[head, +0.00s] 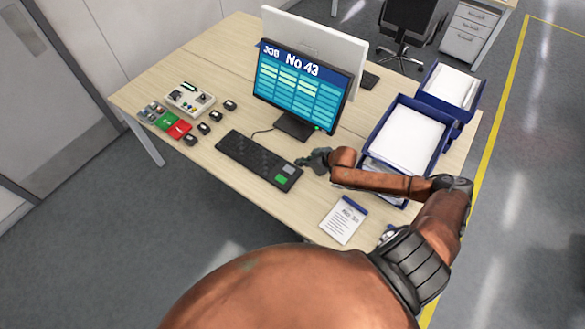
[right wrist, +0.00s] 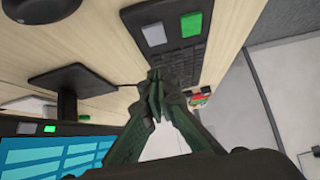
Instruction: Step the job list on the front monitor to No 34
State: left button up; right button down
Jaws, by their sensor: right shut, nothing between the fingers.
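The front monitor (head: 302,86) stands on the desk and reads "JOB No 43" above rows of pale bars. The black keyboard (head: 250,156) lies in front of it, with a grey key (head: 288,168) and a green key (head: 281,179) at its right end. My right gripper (head: 303,162) is shut and empty, close by the keyboard's right end. In the right wrist view its fingertips (right wrist: 155,82) are together near the keyboard (right wrist: 187,60); I cannot tell whether they touch it. The monitor's lower edge there shows a green button (right wrist: 49,128) and a grey one (right wrist: 25,128). My left gripper is not in view.
Blue trays with white paper (head: 408,138) stand right of the monitor. A printed note (head: 344,219) lies near the front edge. A control box (head: 189,99), red and green pads (head: 179,129) and small black blocks (head: 204,128) sit at the left. A second monitor (head: 320,45) stands behind.

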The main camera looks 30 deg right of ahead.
aim_at(287, 168)
jog(key=x, duration=0.5)
jog(key=shift+w+a+f, duration=0.15)
jog(key=shift+w+f, duration=0.05)
jog(key=shift+w, duration=0.05)
notch_tip(287, 168, down, 2)
jog(key=shift+s+f, duration=0.15)
jog(key=shift+f, duration=0.05)
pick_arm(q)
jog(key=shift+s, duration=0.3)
pick_arm(e)
jog(key=shift+f, duration=0.7)
